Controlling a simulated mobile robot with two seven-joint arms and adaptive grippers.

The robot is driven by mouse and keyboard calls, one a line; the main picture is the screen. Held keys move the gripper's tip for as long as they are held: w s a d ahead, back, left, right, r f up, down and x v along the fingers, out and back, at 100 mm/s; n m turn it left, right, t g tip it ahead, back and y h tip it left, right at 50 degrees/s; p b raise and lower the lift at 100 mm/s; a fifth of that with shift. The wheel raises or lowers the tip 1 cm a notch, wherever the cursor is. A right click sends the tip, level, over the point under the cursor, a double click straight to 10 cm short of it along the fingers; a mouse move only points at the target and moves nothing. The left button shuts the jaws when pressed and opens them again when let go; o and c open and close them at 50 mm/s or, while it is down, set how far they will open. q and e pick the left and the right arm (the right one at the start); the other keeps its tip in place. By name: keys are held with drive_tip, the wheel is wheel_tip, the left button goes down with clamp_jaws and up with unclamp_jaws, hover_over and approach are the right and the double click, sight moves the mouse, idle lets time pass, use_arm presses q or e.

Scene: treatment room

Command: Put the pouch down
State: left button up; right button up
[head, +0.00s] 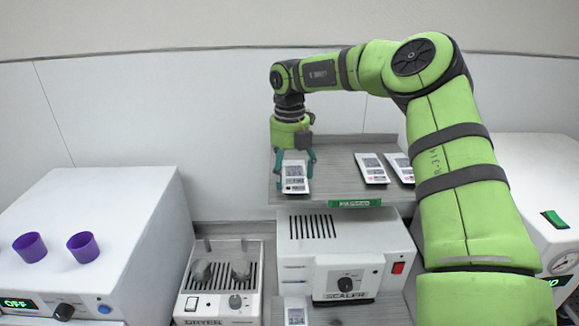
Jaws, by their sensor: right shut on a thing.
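My right gripper (295,170) reaches down over the left part of a grey shelf (334,173) with a green label on its front edge. Its teal fingers are shut on a white pouch (295,185) with dark print, one finger on each side. The pouch is at the shelf's left side; I cannot tell whether it touches the surface. Two similar pouches, one in the middle (372,170) and one at the right (402,168), lie on the same shelf. The right one is partly hidden by my right arm. My left gripper is not in view.
A white sealer (345,250) stands below the shelf, with another pouch (296,312) in front. A dryer (218,285) is left of it. Bare shelf lies between the held and middle pouches.

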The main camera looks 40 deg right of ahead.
sight(289, 174)
drive_tip(key=shift+a+f, duration=0.1)
drive_tip(key=o, duration=0.9)
drive_tip(key=shift+o, duration=0.2)
drive_tip(key=shift+r, duration=0.45)
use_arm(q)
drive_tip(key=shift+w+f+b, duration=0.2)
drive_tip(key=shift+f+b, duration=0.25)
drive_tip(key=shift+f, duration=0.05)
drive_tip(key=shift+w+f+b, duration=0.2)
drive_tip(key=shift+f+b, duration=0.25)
use_arm(e)
wheel_tip(289, 174, up, 11)
drive_tip(key=shift+r, duration=0.2)
